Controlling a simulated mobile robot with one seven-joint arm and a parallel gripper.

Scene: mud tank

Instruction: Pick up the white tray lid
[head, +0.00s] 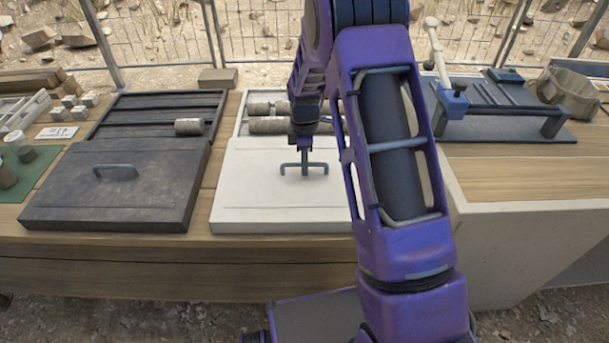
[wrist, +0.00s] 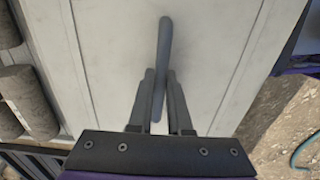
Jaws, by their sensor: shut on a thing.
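The white tray lid (head: 255,195) lies flat on the wooden table in the head view, in front of the white tray (head: 242,118). Its grey bar handle (head: 318,167) stands up at its middle. My gripper (head: 304,170) points down at the handle. In the wrist view the lid (wrist: 115,50) fills the middle and the handle (wrist: 163,50) runs between the two fingers. My gripper (wrist: 160,85) is shut on the handle. My arm hides the lid's right part in the head view.
A dark lid (head: 110,195) lies to the left, before a dark tray (head: 150,108) holding one core piece (head: 189,127). Cylindrical cores (head: 268,125) lie in the white tray. A clamp stand (head: 500,110) is at right. A wire fence (head: 260,35) runs behind the table.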

